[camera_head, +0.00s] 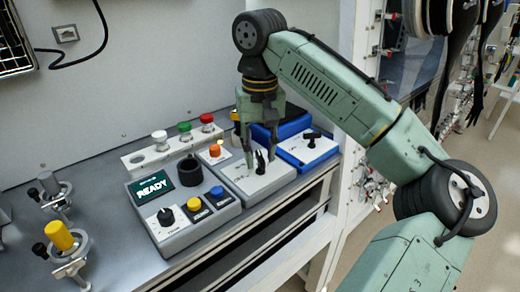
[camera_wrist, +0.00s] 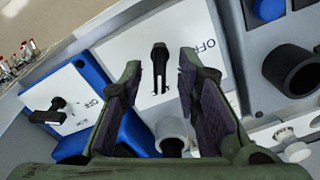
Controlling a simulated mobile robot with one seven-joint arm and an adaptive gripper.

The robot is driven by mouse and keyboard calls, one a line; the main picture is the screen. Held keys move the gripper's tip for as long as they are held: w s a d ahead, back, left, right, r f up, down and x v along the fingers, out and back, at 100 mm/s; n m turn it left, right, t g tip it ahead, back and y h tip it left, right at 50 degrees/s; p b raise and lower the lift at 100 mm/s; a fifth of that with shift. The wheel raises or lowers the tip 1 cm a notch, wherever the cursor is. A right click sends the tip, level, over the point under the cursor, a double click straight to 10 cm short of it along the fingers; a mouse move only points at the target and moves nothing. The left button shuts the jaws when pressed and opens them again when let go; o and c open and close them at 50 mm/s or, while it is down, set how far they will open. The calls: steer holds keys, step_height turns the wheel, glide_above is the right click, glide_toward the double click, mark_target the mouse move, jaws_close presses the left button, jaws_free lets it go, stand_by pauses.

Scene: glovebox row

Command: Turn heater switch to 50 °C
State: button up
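My gripper (camera_head: 260,158) points down over a grey box with a white top plate (camera_head: 268,184). It is open, and it also shows in the wrist view (camera_wrist: 161,64). A black switch knob (camera_wrist: 160,54) stands on the white plate (camera_wrist: 137,48), between the spread fingers in the picture, with a visible gap on each side. "OFF" is printed on the plate to the right of the knob in the wrist view. No temperature mark is readable, and I cannot tell from a label whether this is the heater switch. The fingers hide part of the plate.
A blue box with a white top (camera_head: 299,151) and black knob (camera_head: 312,135) stands close on the right. A grey console with a READY screen (camera_head: 154,186) stands on the left. A rack with coloured caps (camera_head: 184,128) is behind. Clamps with knobs (camera_head: 60,236) stand farther left.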

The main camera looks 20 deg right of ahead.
jaws_close()
stand_by(0.3)
steer(key=shift+r, duration=0.15)
steer(key=shift+r+n+p, duration=0.15)
steer(key=shift+n+p, duration=0.25)
steer(key=shift+p, duration=0.45)
steer(key=n+p, duration=0.1)
steer(key=p, duration=0.2)
steer(key=shift+r+n, duration=0.15)
steer(key=shift+n, duration=0.15)
steer(key=shift+n+p, duration=0.4)
steer(key=shift+p, duration=0.2)
steer(key=shift+a+f+n, duration=0.1)
steer(key=shift+f+n, duration=0.3)
steer(key=shift+n, duration=0.7)
